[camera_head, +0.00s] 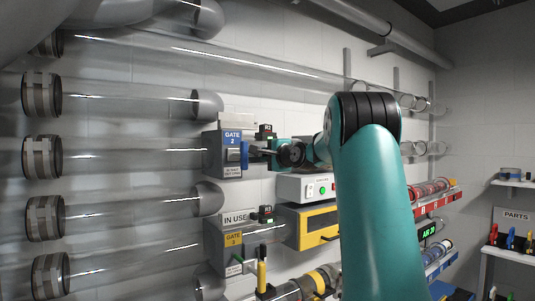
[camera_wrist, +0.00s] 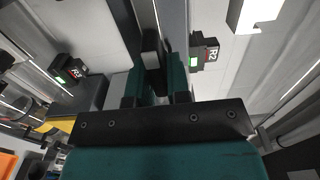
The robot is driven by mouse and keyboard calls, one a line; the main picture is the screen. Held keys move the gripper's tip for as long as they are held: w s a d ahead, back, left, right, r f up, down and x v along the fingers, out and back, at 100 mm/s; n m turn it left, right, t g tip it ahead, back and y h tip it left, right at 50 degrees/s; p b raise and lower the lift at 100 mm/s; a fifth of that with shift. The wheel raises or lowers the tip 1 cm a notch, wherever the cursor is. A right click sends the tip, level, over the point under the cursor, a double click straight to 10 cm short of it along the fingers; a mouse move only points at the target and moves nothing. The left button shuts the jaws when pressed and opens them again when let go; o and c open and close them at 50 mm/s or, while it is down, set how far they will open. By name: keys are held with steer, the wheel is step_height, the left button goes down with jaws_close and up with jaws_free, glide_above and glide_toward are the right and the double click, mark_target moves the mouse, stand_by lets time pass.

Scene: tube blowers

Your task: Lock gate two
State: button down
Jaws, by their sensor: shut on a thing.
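Gate two is a grey box with a blue "GATE 2" label (camera_head: 232,137) on the wall, at the end of a clear tube. A small blue piece (camera_head: 244,155) shows on its right side. My gripper (camera_head: 257,151) is at the right of this box, level with its front. In the wrist view my gripper (camera_wrist: 160,83) is shut on a dark handle (camera_wrist: 151,48) that stands between its teal fingers. A black R2 module (camera_wrist: 204,53) with a green light is just right of the fingers. The fingertips hide part of the handle and its mount.
The yellow-labelled gate box (camera_head: 232,240) below has an "IN USE" sign and an R3 module (camera_head: 265,213). Clear tubes (camera_head: 130,150) run left.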

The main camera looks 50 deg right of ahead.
steer(key=shift+d+f, duration=0.1)
stand_by(0.4)
steer(key=c, duration=1.1)
jaws_free()
steer(key=shift+c, duration=0.2)
steer(key=b+v, duration=0.7)
steer(key=v, duration=1)
steer(key=shift+s+a+b, duration=0.2)
steer(key=shift+a+b, duration=0.05)
steer(key=shift+b, duration=0.1)
